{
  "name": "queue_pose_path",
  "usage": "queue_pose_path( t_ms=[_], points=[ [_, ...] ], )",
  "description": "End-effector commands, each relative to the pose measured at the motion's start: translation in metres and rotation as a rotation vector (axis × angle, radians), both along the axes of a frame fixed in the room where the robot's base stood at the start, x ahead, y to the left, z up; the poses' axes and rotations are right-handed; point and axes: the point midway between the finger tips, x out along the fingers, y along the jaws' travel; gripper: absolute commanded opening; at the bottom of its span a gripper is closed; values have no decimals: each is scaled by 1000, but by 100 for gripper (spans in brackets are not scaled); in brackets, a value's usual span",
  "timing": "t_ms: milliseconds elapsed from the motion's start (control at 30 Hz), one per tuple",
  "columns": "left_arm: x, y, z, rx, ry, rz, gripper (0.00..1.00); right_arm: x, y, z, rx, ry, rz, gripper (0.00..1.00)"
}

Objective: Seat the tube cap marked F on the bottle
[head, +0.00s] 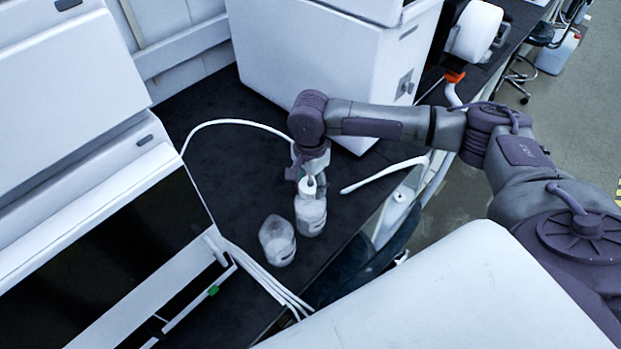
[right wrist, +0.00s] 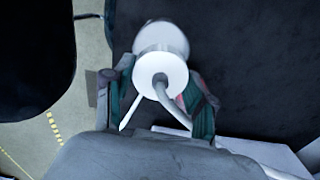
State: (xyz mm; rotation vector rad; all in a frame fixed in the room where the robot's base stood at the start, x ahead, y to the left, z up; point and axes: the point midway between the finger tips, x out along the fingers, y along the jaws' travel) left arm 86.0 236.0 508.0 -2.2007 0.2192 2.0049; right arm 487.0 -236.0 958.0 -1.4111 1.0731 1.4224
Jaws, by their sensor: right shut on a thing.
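My right gripper (head: 308,172) points down over a clear bottle (head: 310,213) on the dark bench and is shut on a white tube cap (head: 308,186). The cap is at the bottle's mouth; whether it rests fully on the neck I cannot tell. In the right wrist view the cap (right wrist: 160,70) is a white disc with a grey tube from its middle, between the fingers of the right gripper (right wrist: 163,97). The bottle (right wrist: 160,36) shows pale behind it. No letter F is readable. My left gripper is not in view.
A second clear bottle (head: 277,241), with no cap seen, stands just left and nearer. A white tube (head: 228,122) arcs from the left machine to the gripper. A large white instrument (head: 310,70) stands behind. White tubes (head: 270,283) lie by the bench's front.

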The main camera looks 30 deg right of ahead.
Motion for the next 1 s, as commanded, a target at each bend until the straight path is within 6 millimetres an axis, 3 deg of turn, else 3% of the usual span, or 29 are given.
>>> queue_pose_path(
  t_ms=[1000],
  points=[
    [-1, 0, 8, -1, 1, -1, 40, 0, 0, -16, 1, -2, 0, 20]
  ],
)
